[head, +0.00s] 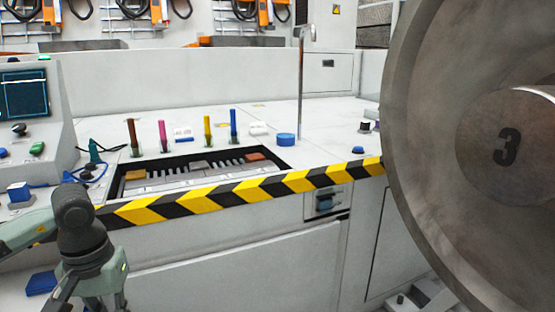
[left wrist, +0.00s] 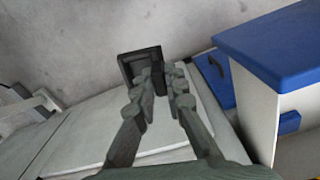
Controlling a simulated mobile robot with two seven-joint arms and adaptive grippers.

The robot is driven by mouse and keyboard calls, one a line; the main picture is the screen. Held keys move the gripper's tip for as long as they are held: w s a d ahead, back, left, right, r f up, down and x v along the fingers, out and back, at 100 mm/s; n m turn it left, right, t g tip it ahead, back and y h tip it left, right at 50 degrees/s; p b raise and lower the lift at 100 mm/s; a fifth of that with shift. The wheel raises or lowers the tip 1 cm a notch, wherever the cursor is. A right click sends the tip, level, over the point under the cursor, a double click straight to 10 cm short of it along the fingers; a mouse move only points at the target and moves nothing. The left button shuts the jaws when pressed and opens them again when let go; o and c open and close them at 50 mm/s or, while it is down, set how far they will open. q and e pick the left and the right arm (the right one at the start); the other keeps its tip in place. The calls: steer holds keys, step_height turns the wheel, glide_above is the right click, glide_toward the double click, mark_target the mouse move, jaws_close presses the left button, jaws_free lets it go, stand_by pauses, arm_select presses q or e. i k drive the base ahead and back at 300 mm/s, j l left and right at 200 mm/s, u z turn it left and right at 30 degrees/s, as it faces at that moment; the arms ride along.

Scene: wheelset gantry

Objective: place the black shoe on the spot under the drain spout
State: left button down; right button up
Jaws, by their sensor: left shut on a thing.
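My left gripper (left wrist: 161,84) is shut on a black block-like piece (left wrist: 141,64), likely the black shoe, at its fingertips in the left wrist view. In the head view the left gripper (head: 103,300) hangs at the lower left, in front of the bench; its fingertips and the held piece are cut off by the frame. A thin metal post with a bent top (head: 302,60) stands on the bench; I cannot tell if it is the drain spout. No spot under a spout can be made out for certain. My right gripper is not in view.
The white bench (head: 340,112) has a striped front edge (head: 240,190), a recessed tray (head: 190,184), coloured upright pegs (head: 163,135) and a blue disc (head: 286,139). A large wheel marked 3 (head: 440,110) blocks the right. A blue-topped box (left wrist: 280,45) stands right in the wrist view.

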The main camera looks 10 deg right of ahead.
mark_target(303, 158)
steer(key=i+j+z, duration=0.1)
steer(key=z, duration=0.3)
steer(key=i+j+z, duration=0.15)
steer(key=z, duration=0.3)
steer(key=i+j+z, duration=0.25)
steer(key=z, duration=0.15)
steer(key=i+j+z, duration=0.15)
steer(key=z, duration=0.25)
steer(key=j+z, duration=0.4)
steer(key=i+l, duration=0.05)
